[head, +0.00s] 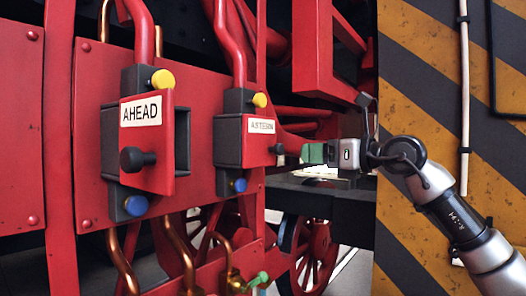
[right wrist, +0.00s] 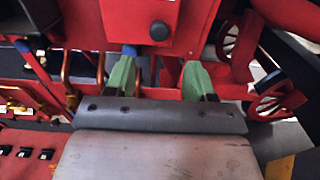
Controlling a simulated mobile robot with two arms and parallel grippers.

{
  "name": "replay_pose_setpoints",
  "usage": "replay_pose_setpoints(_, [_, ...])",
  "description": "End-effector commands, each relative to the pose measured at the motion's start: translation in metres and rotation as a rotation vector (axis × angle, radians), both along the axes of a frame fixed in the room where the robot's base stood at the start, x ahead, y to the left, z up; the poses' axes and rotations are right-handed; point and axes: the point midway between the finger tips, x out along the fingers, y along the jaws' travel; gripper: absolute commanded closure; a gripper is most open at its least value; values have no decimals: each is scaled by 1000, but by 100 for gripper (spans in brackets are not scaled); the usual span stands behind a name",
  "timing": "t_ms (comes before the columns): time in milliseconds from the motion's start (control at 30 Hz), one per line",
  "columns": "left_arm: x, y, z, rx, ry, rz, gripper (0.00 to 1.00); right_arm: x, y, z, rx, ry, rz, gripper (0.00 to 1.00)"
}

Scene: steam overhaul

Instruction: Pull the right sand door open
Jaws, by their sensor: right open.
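The right sand door (head: 260,146) is a red plate labelled ASTERN on a dark grey box, with a dark knob near its right edge. It looks closed against its box. My right gripper (head: 308,152) is just right of the knob, its green fingers pointing left towards it. In the right wrist view the two green fingers (right wrist: 159,63) are apart with nothing between them. The round dark knob (right wrist: 159,30) lies ahead of the gap, and I cannot tell the exact distance. My left gripper is not in view.
The left door (head: 146,165), labelled AHEAD, stands swung out from its box, with its own knob. Red pipes (head: 230,45) run above the boxes and copper pipes (head: 178,240) below. A yellow-and-black striped panel (head: 425,55) stands at the right behind my right arm.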

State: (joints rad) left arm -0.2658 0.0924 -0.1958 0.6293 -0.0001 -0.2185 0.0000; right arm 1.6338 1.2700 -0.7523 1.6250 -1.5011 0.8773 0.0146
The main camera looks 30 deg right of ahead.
Motion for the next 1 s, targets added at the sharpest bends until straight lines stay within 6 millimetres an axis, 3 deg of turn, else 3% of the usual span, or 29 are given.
replay_pose_setpoints(300, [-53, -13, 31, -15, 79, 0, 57, 52, 23, 5, 2, 3, 5, 46])
replay_pose_setpoints(367, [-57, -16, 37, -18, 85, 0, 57, 62, 27, 5, 2, 2, 5, 46])
replay_pose_setpoints(467, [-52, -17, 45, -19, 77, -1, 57, 76, 33, 4, 2, 2, 5, 46])
replay_pose_setpoints(700, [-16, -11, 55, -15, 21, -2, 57, 94, 40, 0, 2, 0, 3, 46])
replay_pose_setpoints(1000, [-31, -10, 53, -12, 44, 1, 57, 95, 40, -1, 3, -1, 4, 49])
